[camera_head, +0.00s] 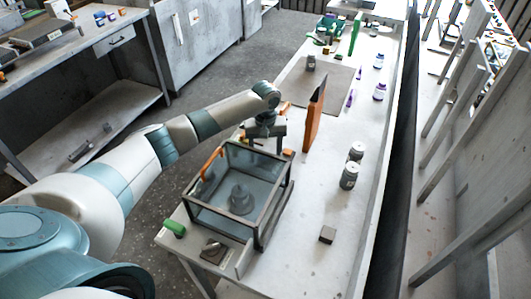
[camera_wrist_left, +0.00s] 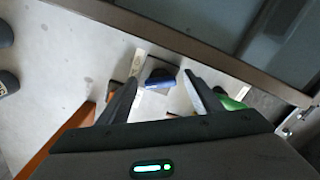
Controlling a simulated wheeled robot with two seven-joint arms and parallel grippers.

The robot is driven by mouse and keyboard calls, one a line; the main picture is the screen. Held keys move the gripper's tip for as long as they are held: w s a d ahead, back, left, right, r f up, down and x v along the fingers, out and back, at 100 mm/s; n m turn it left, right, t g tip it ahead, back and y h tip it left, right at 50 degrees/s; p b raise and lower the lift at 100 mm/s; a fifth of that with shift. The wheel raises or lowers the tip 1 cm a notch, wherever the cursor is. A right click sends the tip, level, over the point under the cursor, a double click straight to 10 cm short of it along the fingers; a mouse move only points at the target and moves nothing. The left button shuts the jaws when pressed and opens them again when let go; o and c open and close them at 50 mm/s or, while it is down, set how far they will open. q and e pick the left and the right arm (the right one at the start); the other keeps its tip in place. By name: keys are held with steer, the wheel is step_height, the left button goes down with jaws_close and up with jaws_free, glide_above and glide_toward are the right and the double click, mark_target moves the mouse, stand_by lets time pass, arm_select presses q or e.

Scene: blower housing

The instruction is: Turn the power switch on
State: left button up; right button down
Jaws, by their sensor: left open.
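My left gripper (camera_head: 264,133) is over the table, just behind the glass-walled box in the head view. In the left wrist view its two fingers (camera_wrist_left: 162,82) are spread apart with nothing held. A small blue part (camera_wrist_left: 160,78) beside a dark piece and a pale metal strip shows between and beyond the fingertips; it looks like a switch, but I cannot tell for sure or read its position. The gap between it and the fingers is unclear. In the head view my gripper hides this spot. My right gripper is not in view.
The dark-framed glass box (camera_head: 206,215) with an orange handle (camera_head: 211,164) stands close in front of the gripper. An upright orange panel (camera_head: 314,122) stands to its right. Dark jars (camera_head: 349,176) and a small block (camera_head: 327,235) sit further right, with clear table around them.

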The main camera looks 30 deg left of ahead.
arm_select(q)
steer(key=c, duration=1.1)
steer(key=shift+o, duration=0.2)
steer(key=shift+r, duration=0.1)
steer(key=shift+m+p, duration=0.5)
steer(key=shift+p, duration=0.05)
steer(key=m+p, duration=0.2)
steer(key=m, duration=0.1)
steer(key=shift+r+m, duration=0.1)
steer(key=shift+m, duration=0.2)
steer(key=m+p, duration=0.1)
steer(key=m, duration=0.2)
steer(key=shift+a+m+p, duration=0.15)
steer(key=shift+m+p, duration=0.15)
steer(key=shift+p, duration=0.05)
steer(key=shift+m+p, duration=0.35)
steer(key=shift+m, duration=1.55)
steer(key=shift+w+a, duration=0.1)
